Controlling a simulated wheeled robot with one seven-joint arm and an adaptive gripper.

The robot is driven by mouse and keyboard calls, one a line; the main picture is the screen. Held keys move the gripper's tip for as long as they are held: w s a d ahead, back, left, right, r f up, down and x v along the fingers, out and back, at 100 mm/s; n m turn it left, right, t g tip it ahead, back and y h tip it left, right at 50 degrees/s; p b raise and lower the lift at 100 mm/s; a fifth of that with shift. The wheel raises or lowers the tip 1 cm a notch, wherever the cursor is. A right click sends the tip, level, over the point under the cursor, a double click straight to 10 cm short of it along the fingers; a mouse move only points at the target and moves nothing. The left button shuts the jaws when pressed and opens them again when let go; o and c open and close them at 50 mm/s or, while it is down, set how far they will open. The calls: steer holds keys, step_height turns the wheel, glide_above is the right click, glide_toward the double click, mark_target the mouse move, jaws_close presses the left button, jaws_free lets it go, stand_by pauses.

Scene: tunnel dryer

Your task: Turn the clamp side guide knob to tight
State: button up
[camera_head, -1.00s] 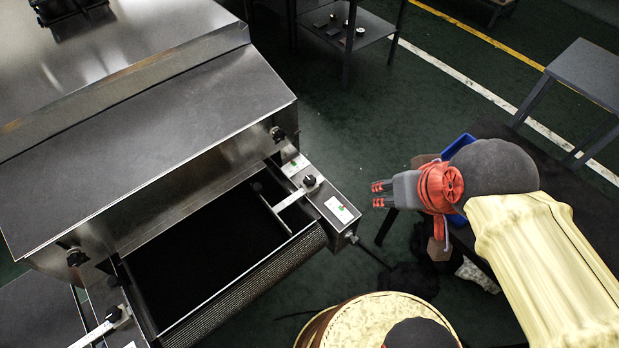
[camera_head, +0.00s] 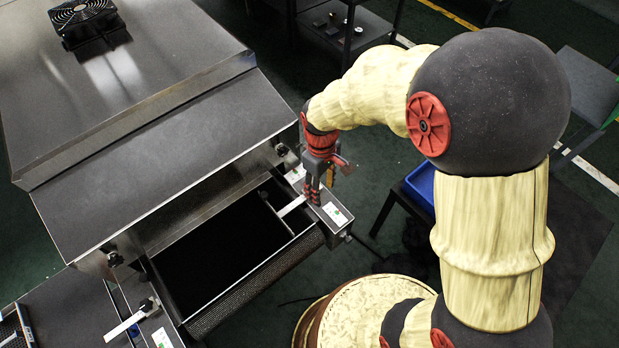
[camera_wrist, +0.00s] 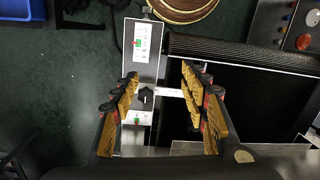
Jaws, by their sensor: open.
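A black side guide knob (camera_wrist: 147,96) sits on the metal side rail of the dryer in the wrist view. It is at the end of a pale guide bar (camera_wrist: 170,92), which also shows in the head view (camera_head: 291,206). My gripper (camera_head: 314,194) points down over this rail. In the wrist view my gripper (camera_wrist: 160,80) is open, with the knob between the fingers in the picture, nearer the left finger. I cannot tell whether the fingers reach down to its height. In the head view my gripper hides this knob. A second such knob (camera_head: 146,306) is at lower left.
White labels with green marks lie on the rail (camera_wrist: 142,38), before and behind the knob. The dark belt opening (camera_head: 215,260) is beside the rail. The dryer hood (camera_head: 180,150) rises behind. A blue bin (camera_head: 421,186) and a round basket (camera_head: 365,305) stand to the right and front.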

steer(key=w+a+f+n, duration=0.1)
steer(key=w, duration=0.1)
steer(key=w+f+n, duration=0.1)
steer(key=w+n, duration=0.1)
steer(key=w+a+f+n+t, duration=0.1)
steer(key=w+n, duration=0.1)
steer(key=w, duration=0.1)
steer(key=shift+a+f, duration=0.1)
steer(key=shift+a, duration=0.25)
steer(key=shift+w+a+n, duration=0.1)
steer(key=shift+w+n, duration=0.05)
steer(key=shift+n, duration=0.75)
steer(key=shift+f+b, duration=0.6)
steer(key=shift+f, duration=3.25)
steer(key=shift+c, duration=1.3)
steer(key=c, duration=0.9)
